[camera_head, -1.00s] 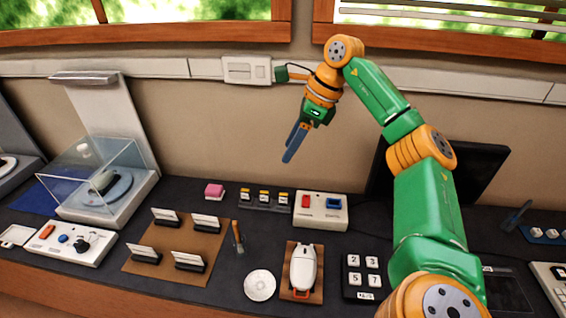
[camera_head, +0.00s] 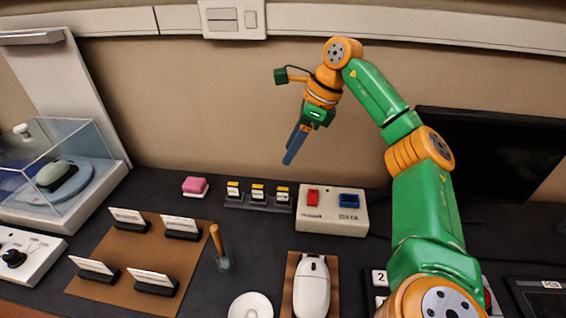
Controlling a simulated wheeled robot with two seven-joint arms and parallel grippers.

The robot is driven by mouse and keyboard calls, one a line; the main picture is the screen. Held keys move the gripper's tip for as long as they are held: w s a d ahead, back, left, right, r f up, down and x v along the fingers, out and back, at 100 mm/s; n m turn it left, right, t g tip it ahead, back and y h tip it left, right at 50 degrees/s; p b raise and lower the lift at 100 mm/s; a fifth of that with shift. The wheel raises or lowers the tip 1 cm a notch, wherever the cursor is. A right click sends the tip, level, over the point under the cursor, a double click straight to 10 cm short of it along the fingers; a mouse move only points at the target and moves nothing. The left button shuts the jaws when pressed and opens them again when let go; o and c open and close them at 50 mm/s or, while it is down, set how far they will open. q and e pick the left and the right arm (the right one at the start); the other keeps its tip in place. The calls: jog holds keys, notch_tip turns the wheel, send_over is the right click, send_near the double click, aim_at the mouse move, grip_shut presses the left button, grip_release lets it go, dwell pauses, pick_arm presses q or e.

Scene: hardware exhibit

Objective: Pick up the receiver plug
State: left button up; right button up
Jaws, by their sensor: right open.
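A white box (camera_head: 333,222) stands toward the back of the dark counter, right of centre. A red piece (camera_head: 313,198) and a blue piece (camera_head: 349,201) sit in its top. The lettering under the blue one looks like "DATA"; the lettering under the red one is too small to read surely. I cannot tell for certain which piece is the receiver plug. My right gripper (camera_head: 290,156) is open and empty, pointing down in the air above and left of the box, apart from everything. My left gripper is not in view.
A rack of small yellow-topped blocks (camera_head: 258,205) and a pink block (camera_head: 195,186) stand left of the box. A white mouse (camera_head: 312,289) lies in front of it. A brown board (camera_head: 130,254) with card holders, a brush (camera_head: 219,247) and a dark monitor (camera_head: 500,160) flank it.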

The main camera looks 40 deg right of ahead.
jog(key=b, duration=0.6)
send_over(284, 189)
jog(key=s, duration=0.2)
jog(key=f, duration=0.8)
jog(key=shift+w+d+f, duration=0.1)
jog(key=shift+w+d, duration=0.15)
jog(key=shift+d, duration=0.1)
jog(key=x, duration=0.6)
jog(key=shift+d+f+b, duration=0.25)
jog(key=shift+f+b, duration=0.05)
jog(key=shift+b, duration=0.1)
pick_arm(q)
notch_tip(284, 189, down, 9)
pick_arm(e)
jog(key=shift+s, duration=0.1)
grip_shut()
